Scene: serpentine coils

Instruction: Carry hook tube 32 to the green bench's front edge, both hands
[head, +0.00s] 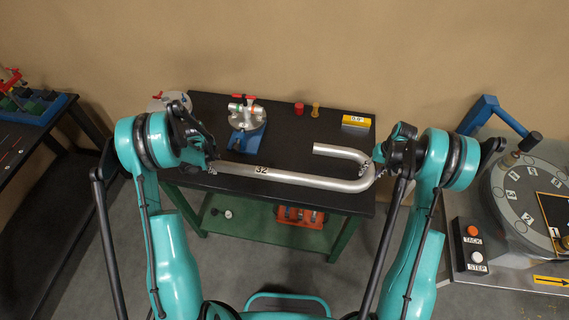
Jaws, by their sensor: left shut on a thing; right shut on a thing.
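Hook tube 32 (300,178) is a silver tube with a long straight run, a black "32" near its left part, and a U-bend at the right whose short leg points back left. My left gripper (212,166) is shut on the tube's left end. My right gripper (372,170) is shut on the tube at the bend. The tube is roughly level, over the front part of the green bench (290,125), which has a black top and green legs. I cannot tell whether the tube touches the top.
A blue-based fixture (247,125) with red and green parts stands on the bench, with a red cylinder (299,109), a brass piece (315,109) and a yellow display block (356,121) behind. A dial machine (530,195) stands right; a dark table (30,140) stands left.

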